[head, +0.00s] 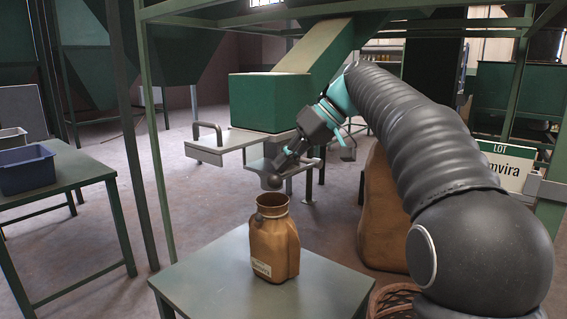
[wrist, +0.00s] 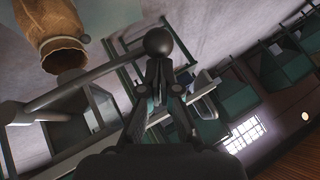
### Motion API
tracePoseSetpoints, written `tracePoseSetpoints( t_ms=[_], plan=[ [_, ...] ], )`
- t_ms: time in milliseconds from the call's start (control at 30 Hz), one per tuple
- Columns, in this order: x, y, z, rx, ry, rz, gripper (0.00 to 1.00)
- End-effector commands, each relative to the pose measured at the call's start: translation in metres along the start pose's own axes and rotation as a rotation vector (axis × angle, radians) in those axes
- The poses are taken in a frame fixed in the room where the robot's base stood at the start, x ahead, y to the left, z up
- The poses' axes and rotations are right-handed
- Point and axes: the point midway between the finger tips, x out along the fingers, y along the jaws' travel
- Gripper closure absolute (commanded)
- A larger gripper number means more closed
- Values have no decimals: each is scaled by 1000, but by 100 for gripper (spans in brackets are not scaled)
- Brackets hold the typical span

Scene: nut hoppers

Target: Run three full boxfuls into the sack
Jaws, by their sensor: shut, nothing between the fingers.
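A brown open-mouthed sack (head: 275,245) with a pale label stands upright on a small green table (head: 190,278); its mouth also shows at the upper left of the wrist view (wrist: 68,58). A green box (head: 262,103) hangs under a sloping chute, behind and above the sack. A grey plate with a looped handle (head: 207,150) sticks out left below the box. My gripper (head: 283,168) is shut and empty above the sack, pointing down. A dark ball knob (head: 272,182) is at its fingertips; in the wrist view the knob (wrist: 158,40) joins a grey bar. Contact is unclear. The box's inside is hidden.
A blue bin (head: 27,172) stands on a table at the left. A large brown sack (head: 382,220) and a wicker basket (head: 395,301) stand to the right, partly behind my arm. Green posts frame the space. A LOT sign (head: 505,168) is at the right.

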Motion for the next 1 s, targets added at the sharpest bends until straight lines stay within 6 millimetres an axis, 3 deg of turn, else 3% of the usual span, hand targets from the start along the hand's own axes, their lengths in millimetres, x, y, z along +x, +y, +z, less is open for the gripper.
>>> tracePoseSetpoints(
  t_ms=[167,433,1000],
  plan=[
    [0,0,0,-1,0,2,100],
    [19,5,13,-73,1,108,100],
    [13,3,7,-81,-4,121,100]
  ],
)
